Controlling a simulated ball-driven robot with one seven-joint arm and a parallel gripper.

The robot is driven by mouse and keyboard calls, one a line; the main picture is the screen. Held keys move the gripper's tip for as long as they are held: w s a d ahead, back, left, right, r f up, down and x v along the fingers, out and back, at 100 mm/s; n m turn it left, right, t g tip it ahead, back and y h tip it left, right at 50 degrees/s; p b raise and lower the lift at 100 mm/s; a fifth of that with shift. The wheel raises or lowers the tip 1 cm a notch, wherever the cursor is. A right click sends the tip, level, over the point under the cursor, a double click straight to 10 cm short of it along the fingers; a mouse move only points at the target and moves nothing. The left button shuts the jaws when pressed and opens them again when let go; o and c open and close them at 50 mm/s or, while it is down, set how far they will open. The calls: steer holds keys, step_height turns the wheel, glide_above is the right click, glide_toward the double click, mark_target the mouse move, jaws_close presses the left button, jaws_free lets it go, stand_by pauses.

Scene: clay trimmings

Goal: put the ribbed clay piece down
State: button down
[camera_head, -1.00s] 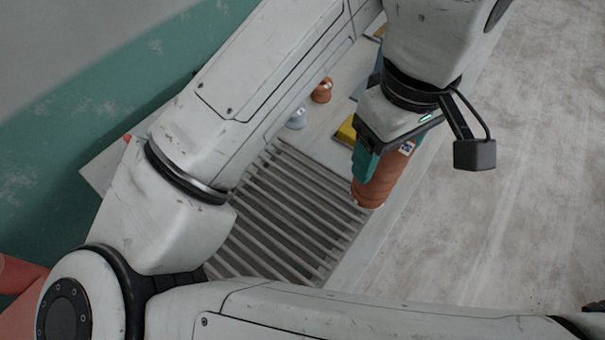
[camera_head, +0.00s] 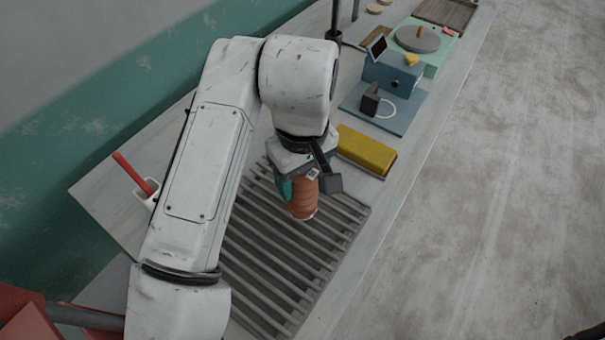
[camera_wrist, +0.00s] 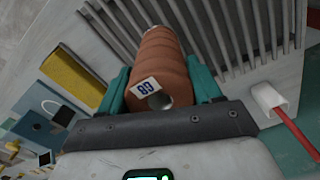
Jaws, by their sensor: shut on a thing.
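The ribbed clay piece (camera_head: 302,198) is orange-brown and roughly cylindrical, with ridges along its side. In the wrist view the clay piece (camera_wrist: 163,65) shows a round hole in its near end and a white label reading 89 or 68. My gripper (camera_head: 290,187) is shut on it, with teal fingers on both sides; the gripper also shows in the wrist view (camera_wrist: 160,88). The piece is over the grey slatted rack (camera_head: 262,262). I cannot tell whether its far end touches the slats.
A yellow block (camera_head: 366,150) lies right of the rack. Behind it stand a blue device (camera_head: 392,75) on a blue board and a green unit with a round grey disc (camera_head: 417,39). A white holder with a red stick (camera_head: 135,175) is at left. Much of the rack is bare.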

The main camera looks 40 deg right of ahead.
steer(key=shift+f, duration=0.3)
steer(key=shift+f, duration=0.1)
steer(key=shift+c, duration=1)
jaws_free()
steer(key=shift+f, duration=0.1)
step_height(320, 180, up, 12)
steer(key=shift+r, duration=0.2)
